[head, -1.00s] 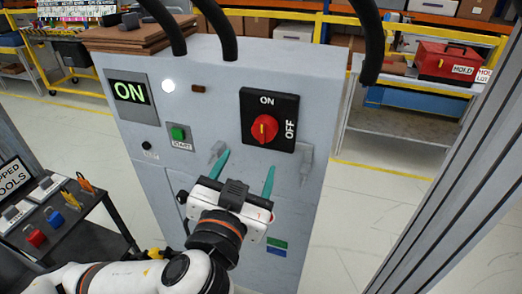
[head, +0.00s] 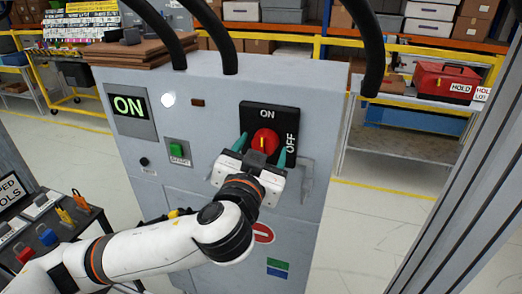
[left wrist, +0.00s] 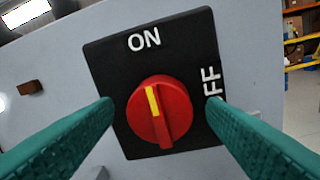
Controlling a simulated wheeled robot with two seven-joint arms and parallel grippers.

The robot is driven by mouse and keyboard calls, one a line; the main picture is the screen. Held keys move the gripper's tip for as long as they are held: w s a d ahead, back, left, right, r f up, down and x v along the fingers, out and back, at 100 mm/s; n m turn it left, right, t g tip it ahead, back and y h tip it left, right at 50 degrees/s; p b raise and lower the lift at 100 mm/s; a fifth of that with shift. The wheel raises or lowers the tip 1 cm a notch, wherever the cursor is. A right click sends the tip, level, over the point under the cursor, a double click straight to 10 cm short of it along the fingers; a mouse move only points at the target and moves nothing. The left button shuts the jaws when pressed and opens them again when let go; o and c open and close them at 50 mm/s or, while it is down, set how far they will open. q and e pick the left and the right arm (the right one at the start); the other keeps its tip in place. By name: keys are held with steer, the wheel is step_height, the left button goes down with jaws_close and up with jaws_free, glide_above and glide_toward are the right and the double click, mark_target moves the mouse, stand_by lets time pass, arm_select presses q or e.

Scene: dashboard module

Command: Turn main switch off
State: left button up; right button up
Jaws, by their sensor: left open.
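The main switch is a red rotary knob (head: 265,141) on a black plate (head: 284,113) marked ON at the top and OFF at the right side. In the left wrist view the knob (left wrist: 159,112) has a yellow mark that points up toward ON. My left gripper (head: 262,151) is open in front of the switch. Its green fingertips stand left and right of the knob, apart from it in the wrist view. My right gripper is in neither view.
The grey cabinet (head: 225,90) carries a lit ON display (head: 130,106), a white lamp (head: 168,99) and a green start button (head: 176,148). Black cables (head: 217,40) hang above it. A tool cart (head: 50,240) stands at the left.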

arm_select(q)
steer(key=c, duration=1)
